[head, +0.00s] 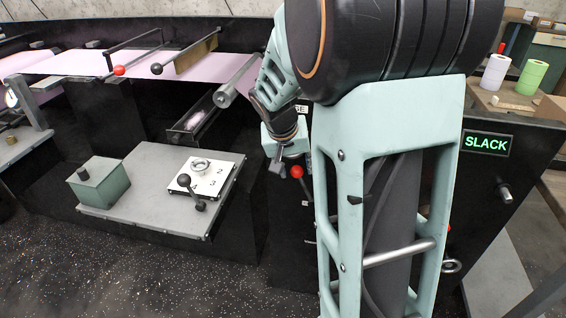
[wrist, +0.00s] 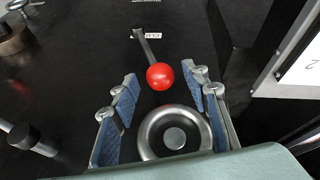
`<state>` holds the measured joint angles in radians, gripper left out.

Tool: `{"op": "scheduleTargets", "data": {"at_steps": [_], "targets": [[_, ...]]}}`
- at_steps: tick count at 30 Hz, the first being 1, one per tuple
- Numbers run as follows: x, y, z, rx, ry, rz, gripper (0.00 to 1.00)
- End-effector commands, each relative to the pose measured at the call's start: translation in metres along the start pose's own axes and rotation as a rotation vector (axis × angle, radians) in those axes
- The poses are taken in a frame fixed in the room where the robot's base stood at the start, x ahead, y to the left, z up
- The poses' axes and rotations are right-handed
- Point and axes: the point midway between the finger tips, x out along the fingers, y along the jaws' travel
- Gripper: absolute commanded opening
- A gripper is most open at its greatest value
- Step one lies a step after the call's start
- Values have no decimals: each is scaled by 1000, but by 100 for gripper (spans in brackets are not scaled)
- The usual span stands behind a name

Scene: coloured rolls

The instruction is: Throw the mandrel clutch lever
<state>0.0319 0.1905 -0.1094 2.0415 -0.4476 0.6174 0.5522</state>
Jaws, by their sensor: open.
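The lever with a red ball knob (head: 297,172) stands out from the dark machine front, beside my arm. In the wrist view, its red ball (wrist: 160,76) shows between the ends of my two fingers, with a gap on either side. Its grey stem runs up to a small white plate (wrist: 152,36) on the dark panel, with lettering too small to read surely. My gripper (wrist: 161,82) is open, with nothing held. In the head view my gripper (head: 286,166) is small, partly blurred into the lever, just left of the red ball.
A grey bench (head: 145,200) carries a green box (head: 103,184) and a numbered plate with a black-knobbed lever (head: 184,180). Another red ball (head: 119,70) sits on a bar by the pink web. A lit SLACK sign (head: 487,144) is at the right.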

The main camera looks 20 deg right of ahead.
Motion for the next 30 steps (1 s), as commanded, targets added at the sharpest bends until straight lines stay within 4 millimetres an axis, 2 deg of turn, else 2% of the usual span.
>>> {"op": "scheduleTargets", "data": {"at_steps": [1, 6, 16, 27, 30], "targets": [[10, 0, 1, 1, -2, 2, 42], [23, 0, 0, 1, -1, 0, 42], [25, 0, 0, 1, 1, 0, 42], [25, 0, 0, 1, 1, 0, 2], [25, 0, 0, 1, 1, 0, 0]]}}
